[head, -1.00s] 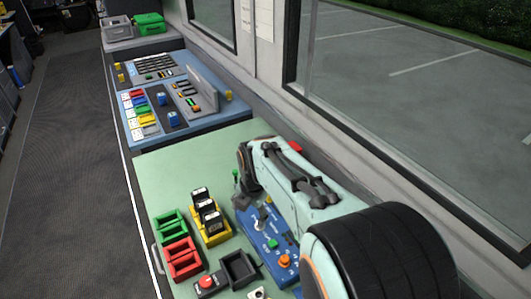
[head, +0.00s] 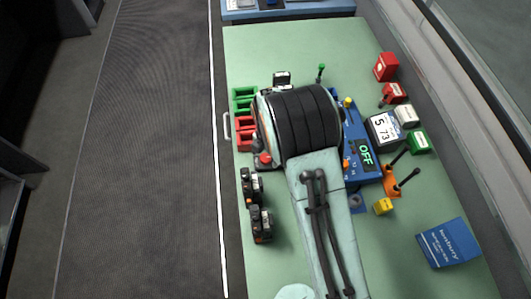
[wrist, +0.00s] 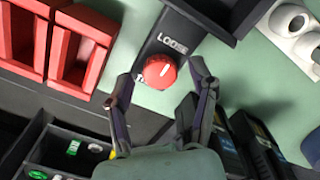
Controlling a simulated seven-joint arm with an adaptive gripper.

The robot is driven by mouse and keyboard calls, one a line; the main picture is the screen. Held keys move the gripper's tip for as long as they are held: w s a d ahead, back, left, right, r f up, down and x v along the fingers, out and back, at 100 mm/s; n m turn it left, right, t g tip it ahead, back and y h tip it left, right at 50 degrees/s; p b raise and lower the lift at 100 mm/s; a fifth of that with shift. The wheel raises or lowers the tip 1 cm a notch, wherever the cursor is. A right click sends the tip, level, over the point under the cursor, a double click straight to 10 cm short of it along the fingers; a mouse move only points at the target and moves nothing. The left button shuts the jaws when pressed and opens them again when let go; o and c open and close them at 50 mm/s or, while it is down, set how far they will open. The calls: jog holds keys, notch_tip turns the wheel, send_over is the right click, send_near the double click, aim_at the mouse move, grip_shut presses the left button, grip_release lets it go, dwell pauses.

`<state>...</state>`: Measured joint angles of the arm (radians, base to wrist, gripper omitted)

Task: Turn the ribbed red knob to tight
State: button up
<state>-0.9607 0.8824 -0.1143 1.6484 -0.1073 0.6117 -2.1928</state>
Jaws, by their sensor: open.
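The red knob (wrist: 159,72) sits on a dark grey block (wrist: 190,25) in the wrist view. Its white mark points up toward the word LOOSE. A second label at its lower left is mostly hidden. My gripper (wrist: 161,80) is open, one finger on each side of the knob. I cannot tell whether either finger touches it. In the head view the red knob (head: 265,158) shows at the left edge of my arm, and my fingers are hidden there.
Red bins (wrist: 85,45) stand left of the knob in the wrist view. White round fittings (wrist: 291,20) are at upper right. Dark modules (head: 262,224) stand near the table's left edge. A blue panel reading OFF (head: 362,155) lies right of my arm.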

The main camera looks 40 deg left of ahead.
grip_shut()
